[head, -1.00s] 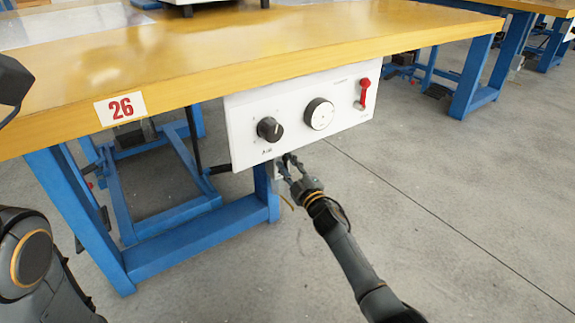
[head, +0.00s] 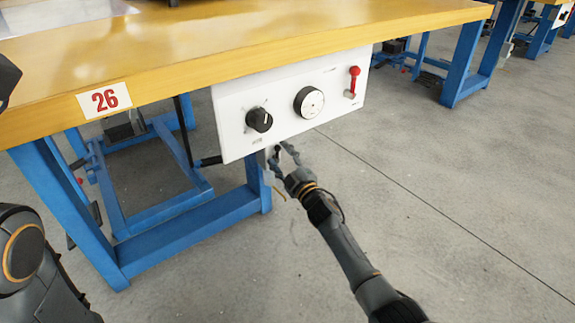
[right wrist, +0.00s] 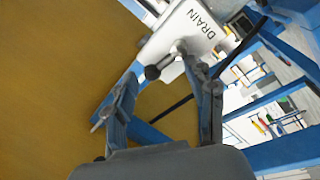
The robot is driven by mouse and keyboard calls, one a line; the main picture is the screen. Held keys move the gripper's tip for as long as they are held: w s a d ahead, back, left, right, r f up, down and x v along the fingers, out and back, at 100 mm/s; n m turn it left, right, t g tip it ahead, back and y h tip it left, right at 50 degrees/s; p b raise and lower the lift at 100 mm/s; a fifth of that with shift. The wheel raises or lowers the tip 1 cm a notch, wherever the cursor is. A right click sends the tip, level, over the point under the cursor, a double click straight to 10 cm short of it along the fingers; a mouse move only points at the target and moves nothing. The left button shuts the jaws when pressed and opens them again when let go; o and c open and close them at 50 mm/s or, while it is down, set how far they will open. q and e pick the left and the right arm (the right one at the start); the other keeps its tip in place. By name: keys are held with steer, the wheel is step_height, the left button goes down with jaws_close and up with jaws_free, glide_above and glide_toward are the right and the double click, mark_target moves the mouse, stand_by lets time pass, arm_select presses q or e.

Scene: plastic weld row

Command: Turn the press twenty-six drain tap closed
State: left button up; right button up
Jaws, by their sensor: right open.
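The drain tap shows in the right wrist view as a short lever with a dark round knob (right wrist: 153,72), beside a white plate (right wrist: 203,25) marked DRAIN. My right gripper (right wrist: 166,76) is open, with its two fingers apart and the lever just beyond and between their tips. I cannot tell whether a finger touches it. In the head view my right gripper (head: 280,151) is just below the white control panel (head: 235,135) of table 26, by the blue leg. The tap is too small and covered to make out there. My left gripper is out of view.
A blue frame (head: 190,222) stands below. The grey floor (head: 430,170) to the right is clear.

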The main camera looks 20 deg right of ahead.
steer(key=v, duration=1.1)
steer(key=shift+s, duration=0.4)
steer(key=shift+d, duration=0.1)
